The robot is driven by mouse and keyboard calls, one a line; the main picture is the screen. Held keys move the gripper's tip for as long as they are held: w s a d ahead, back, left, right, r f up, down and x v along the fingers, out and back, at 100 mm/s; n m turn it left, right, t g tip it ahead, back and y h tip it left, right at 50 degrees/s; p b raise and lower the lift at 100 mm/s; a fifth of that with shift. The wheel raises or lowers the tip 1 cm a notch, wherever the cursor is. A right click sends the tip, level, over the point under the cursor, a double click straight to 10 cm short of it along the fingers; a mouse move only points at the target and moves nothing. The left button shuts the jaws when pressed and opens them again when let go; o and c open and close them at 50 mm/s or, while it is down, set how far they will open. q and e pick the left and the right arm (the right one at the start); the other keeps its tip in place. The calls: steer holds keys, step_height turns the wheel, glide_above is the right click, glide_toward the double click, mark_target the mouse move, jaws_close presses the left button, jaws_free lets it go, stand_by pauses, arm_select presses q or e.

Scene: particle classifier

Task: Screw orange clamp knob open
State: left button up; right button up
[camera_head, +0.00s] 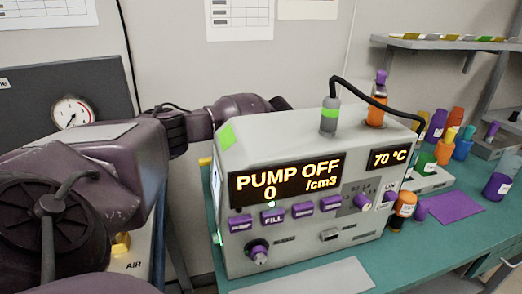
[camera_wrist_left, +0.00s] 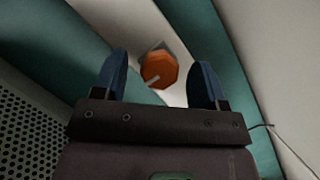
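The orange clamp knob (camera_wrist_left: 159,70) shows in the left wrist view as a faceted orange piece against a pale surface. My left gripper (camera_wrist_left: 161,64) is open, with one blue finger on each side of the knob. A gap shows between the knob and each finger; I cannot tell how far beyond the fingertips it lies. In the head view my left arm reaches from the left behind the particle classifier (camera_head: 225,258), which hides the left fingers and this knob. My right gripper is in neither view.
The classifier stands on a green bench (camera_head: 425,238), its display reading PUMP OFF and 70 °C. Several coloured bottles stand at right. A dark panel with a gauge (camera_head: 72,112) is at left.

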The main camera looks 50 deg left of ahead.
arm_select(q)
steer(key=shift+r, duration=0.1)
steer(key=shift+d+r, duration=0.1)
steer(key=shift+r, duration=0.15)
steer(key=p+v, duration=0.2)
steer(key=v, duration=0.8)
steer(key=shift+d, duration=0.1)
